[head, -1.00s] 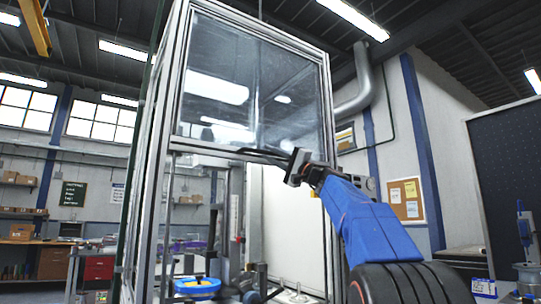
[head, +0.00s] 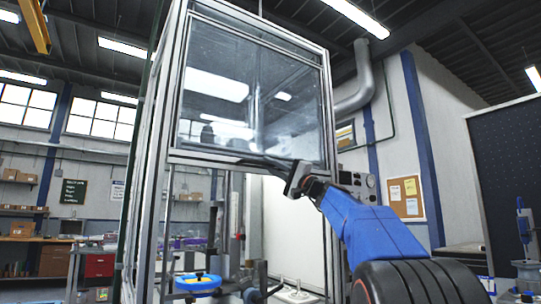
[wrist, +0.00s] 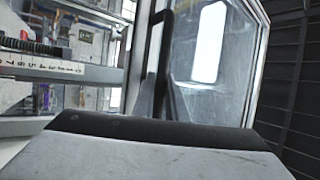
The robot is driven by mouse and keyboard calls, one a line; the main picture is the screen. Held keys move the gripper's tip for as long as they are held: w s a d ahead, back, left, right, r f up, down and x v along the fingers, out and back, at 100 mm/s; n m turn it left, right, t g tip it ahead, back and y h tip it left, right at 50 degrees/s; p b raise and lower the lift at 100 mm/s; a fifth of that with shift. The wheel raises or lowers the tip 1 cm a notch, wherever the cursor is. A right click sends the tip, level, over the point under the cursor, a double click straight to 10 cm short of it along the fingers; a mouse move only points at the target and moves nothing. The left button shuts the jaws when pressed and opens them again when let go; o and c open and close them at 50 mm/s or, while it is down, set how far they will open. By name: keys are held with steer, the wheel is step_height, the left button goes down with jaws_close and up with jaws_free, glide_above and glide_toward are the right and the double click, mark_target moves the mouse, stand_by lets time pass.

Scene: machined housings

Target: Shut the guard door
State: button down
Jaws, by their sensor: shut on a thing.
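The guard door (head: 225,95) is a clear pane in a metal frame on the front of the tall enclosure. It hangs in the upper part, with the opening below it uncovered. A dark bar handle (head: 248,160) runs along its lower edge. It also shows in the wrist view as a black bar (wrist: 154,70). My gripper (head: 297,178) is at the right end of this handle and shut on it. The wrist view shows the gripper's grey and black body (wrist: 160,145) close up.
The enclosure's metal frame post (head: 172,110) stands at the left of the door. A dark panel (head: 505,180) stands at the far right. Shelves and benches are behind on the left.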

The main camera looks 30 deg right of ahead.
step_height(320, 180, down, 47)
steer(key=shift+r, duration=0.15)
steer(key=c, duration=2)
jaws_free()
steer(key=shift+c, duration=0.2)
steer(key=v, duration=1.7)
steer(key=shift+s, duration=0.25)
steer(key=shift+d, duration=0.1)
